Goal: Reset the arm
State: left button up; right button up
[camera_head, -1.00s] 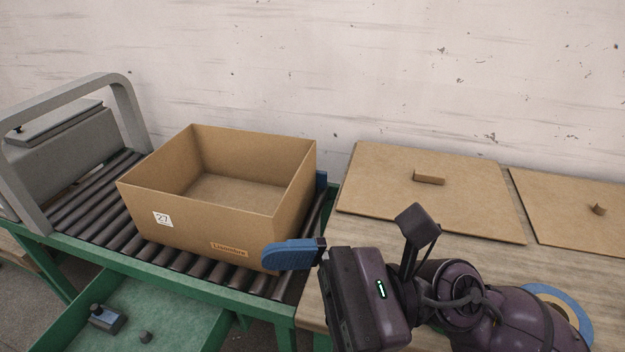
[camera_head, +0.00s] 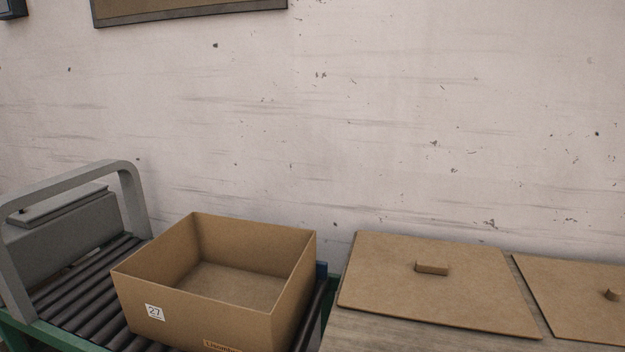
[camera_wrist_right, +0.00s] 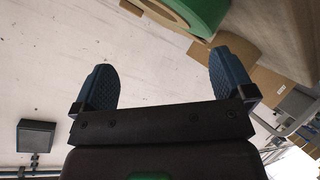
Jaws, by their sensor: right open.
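My right gripper (camera_wrist_right: 163,85) shows in the right wrist view. Its two blue ridged fingers are wide apart with nothing between them. It is out of the head view, and so is my left gripper. An open, empty cardboard box (camera_head: 187,303) with a "27" label stands on the roller conveyor (camera_head: 70,302) in the head view. In the wrist view, cardboard surfaces and a green rounded part (camera_wrist_right: 200,12) lie beyond the fingers.
Two flat cardboard sheets, a nearer one (camera_head: 440,290) and one at the right edge (camera_head: 585,305), lie on the wooden table (camera_head: 375,333). Each bears a small block. A grey frame (camera_head: 130,190) arches over the conveyor. A pale wall (camera_head: 400,120) stands behind.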

jog(key=s+d+f+m+g+y, duration=0.1)
jog(key=s+d+f+m+g, duration=0.2)
jog(key=s+f+m+g, duration=0.8)
notch_tip(320, 180, down, 10)
jog(key=w+n+t, duration=0.2)
jog(key=n+t, duration=0.2)
jog(key=t, duration=0.5)
jog(key=shift+w+n+t+y, duration=0.2)
jog(key=shift+n+t+y, duration=0.1)
jog(key=shift+n, duration=0.1)
